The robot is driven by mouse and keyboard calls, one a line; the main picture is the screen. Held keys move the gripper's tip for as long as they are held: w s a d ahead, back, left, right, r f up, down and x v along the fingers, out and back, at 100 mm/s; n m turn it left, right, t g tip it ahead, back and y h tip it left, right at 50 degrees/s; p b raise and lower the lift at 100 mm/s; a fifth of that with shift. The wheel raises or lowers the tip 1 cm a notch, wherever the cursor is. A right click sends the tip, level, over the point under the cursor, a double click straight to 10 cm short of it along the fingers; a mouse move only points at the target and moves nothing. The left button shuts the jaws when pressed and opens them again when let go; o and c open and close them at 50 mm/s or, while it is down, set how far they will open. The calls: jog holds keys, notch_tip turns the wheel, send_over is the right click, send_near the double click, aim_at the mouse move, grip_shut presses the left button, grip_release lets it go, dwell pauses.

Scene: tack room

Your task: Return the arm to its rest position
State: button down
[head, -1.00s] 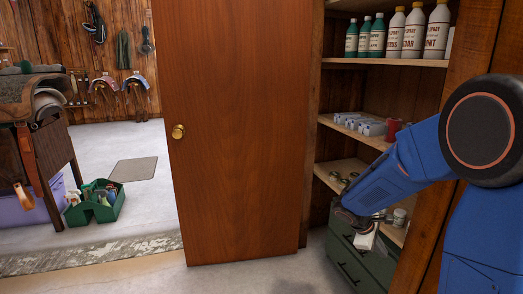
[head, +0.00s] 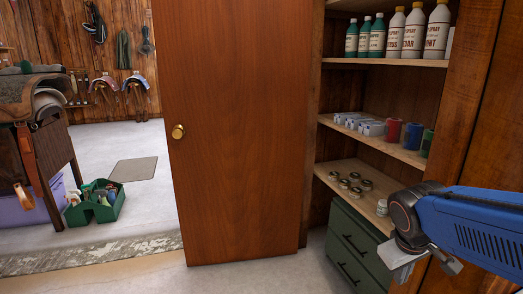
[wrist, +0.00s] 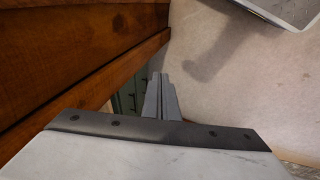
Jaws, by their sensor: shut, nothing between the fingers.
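My gripper (head: 408,268) is at the lower right of the head view, at the end of my blue arm. It is in front of the shelf unit's right post, near the height of the green drawers. In the wrist view the two grey fingers (wrist: 161,95) lie together with nothing between them. They point toward the pale floor and the green drawers.
An open shelf unit (head: 392,151) holds spray bottles, white packs, coloured rolls and small jars. Green drawers (head: 352,246) stand below. A wooden door (head: 235,130) is left of the shelves. A green caddy (head: 96,207) stands on the far floor. The floor before the door is clear.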

jog(key=s+a+r+m+t+y, duration=0.1)
jog(key=s+a+r+m+y, duration=0.1)
jog(key=s+a, duration=0.3)
jog(key=s, duration=0.4)
jog(key=shift+m+t+y, duration=0.4)
jog(key=shift+w+a, duration=0.1)
jog(key=shift+a, duration=0.05)
